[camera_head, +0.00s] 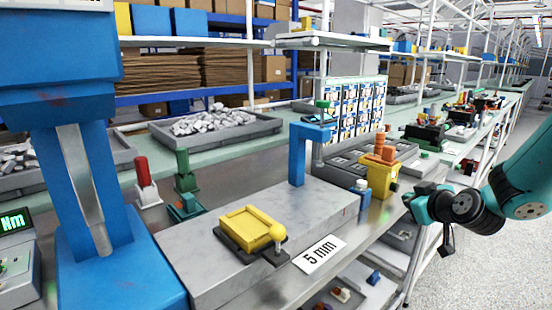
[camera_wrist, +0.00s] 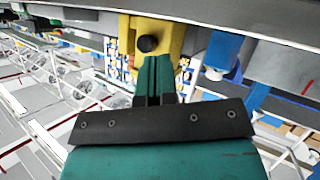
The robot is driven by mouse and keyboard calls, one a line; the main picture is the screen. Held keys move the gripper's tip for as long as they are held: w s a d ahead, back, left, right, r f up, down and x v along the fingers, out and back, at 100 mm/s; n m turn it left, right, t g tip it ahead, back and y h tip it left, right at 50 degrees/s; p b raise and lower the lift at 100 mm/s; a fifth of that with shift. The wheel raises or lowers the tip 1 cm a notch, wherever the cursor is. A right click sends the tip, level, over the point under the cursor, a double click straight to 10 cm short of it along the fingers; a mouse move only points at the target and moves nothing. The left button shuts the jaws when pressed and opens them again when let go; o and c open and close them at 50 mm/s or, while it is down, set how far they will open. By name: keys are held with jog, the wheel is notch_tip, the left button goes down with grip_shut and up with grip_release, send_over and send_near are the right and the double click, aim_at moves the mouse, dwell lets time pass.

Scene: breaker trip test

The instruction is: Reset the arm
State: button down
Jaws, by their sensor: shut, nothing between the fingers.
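My teal and black arm enters the head view from the right. Its gripper (camera_head: 411,202) is at the bench's right front side, to the right of the yellow block with an orange top (camera_head: 382,178). In the wrist view my gripper (camera_wrist: 156,66) shows two green fingers together, with nothing between them. The fingertips appear just below a black round knob (camera_wrist: 149,43) on a yellow body (camera_wrist: 178,32); I cannot tell whether they touch it.
A blue press (camera_head: 65,190) stands at left. The aisle floor (camera_head: 500,255) at right is clear.

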jog(key=s+a+r+n+g+y, duration=0.1)
jog(key=s+a+r+g+y, duration=0.15)
jog(key=a, duration=0.35)
jog(key=s+a+r+g+y, duration=0.1)
jog(key=s+a, duration=0.3)
jog(key=a, duration=0.2)
jog(key=s+a+r+g, duration=0.1)
jog(key=s+a+g, duration=0.2)
jog(key=s, duration=0.6)
jog(key=s+a+r+n+g, duration=0.1)
jog(key=s+a+g, duration=0.2)
jog(key=s, duration=0.5)
jog(key=s+a+r+g, duration=0.1)
jog(key=s+a+g, duration=0.25)
jog(key=s, duration=0.55)
notch_tip(320, 180, up, 13)
jog(key=p, duration=1.2)
jog(key=shift+s+d+f+p, duration=0.2)
jog(key=shift+s+p, duration=0.1)
jog(key=shift+p, duration=0.05)
jog(key=shift+h, duration=0.25)
